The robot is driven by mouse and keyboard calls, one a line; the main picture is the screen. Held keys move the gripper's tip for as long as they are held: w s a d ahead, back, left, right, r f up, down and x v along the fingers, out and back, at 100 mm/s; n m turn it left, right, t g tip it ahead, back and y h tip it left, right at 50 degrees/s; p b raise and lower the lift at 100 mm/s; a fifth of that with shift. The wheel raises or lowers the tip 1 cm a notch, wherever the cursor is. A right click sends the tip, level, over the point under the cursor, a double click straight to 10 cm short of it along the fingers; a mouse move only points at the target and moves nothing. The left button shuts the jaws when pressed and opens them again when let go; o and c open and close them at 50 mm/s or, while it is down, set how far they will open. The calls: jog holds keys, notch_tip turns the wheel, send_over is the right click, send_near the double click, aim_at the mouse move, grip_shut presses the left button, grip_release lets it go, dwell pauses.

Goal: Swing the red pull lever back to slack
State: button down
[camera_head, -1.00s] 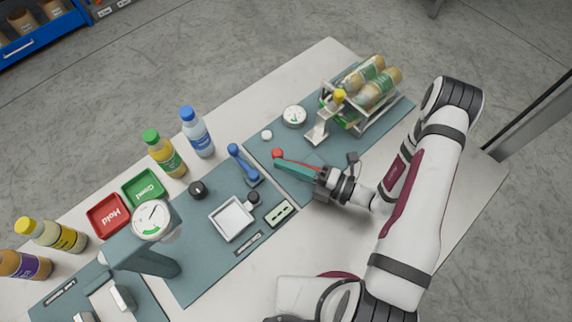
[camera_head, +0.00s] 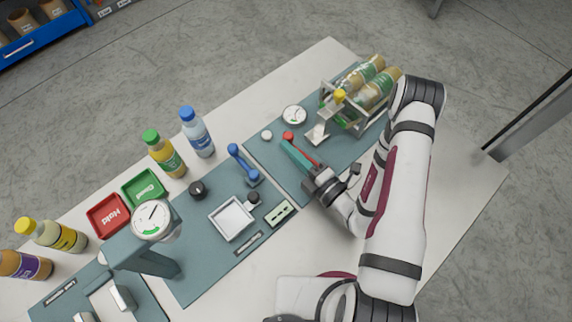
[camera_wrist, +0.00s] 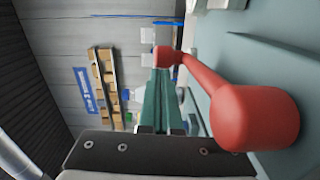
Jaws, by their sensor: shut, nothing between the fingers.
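The red pull lever (camera_head: 289,137) stands on the teal panel at the right part of the bench, its round knob pointing up and left in the head view. In the wrist view the lever (camera_wrist: 252,115) runs from a thick red hub at the right to a small knob near the fingertips. My gripper (camera_head: 286,145) is shut and empty, its teal fingers lying along the lever's left side. In the wrist view the fingertips (camera_wrist: 160,72) lie just below the knob. Whether they touch the lever I cannot tell. The lever's base is partly hidden by my gripper.
A round gauge (camera_head: 294,115) and a white button (camera_head: 266,135) are beyond the knob. A square tray (camera_head: 232,219) is at lower left.

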jog(key=shift+w+d+m+t+h, duration=0.25)
jog(key=shift+w+m+t+h, duration=0.25)
jog(key=shift+m+t+h, duration=0.25)
jog(key=v, duration=1.5)
jog(key=shift+s+d+r, duration=0.1)
jog(key=shift+s+d, duration=0.1)
jog(key=shift+s, duration=0.15)
jog(key=s+a+r+n+g+y, duration=0.15)
jog(key=r+n+g, duration=0.3)
jog(key=n, duration=0.45)
jog(key=s+a+r+n+g, duration=0.2)
jog(key=r+n+g, duration=0.1)
jog(key=n+g, duration=0.4)
jog(key=s+a+r+n+g, duration=0.2)
jog(key=r+n+g, duration=0.25)
jog(key=n, duration=0.55)
jog(key=s+d+r+n+t+h, duration=0.1)
jog(key=s+d+r+n+h, duration=0.2)
jog(key=n+h, duration=0.7)
notch_tip(320, 180, up, 2)
jog(key=s+n, duration=0.1)
jog(key=n, duration=0.5)
jog(key=shift+s+d+r+h, duration=0.15)
jog(key=shift+s+r+h, duration=0.05)
jog(key=shift+h, duration=0.1)
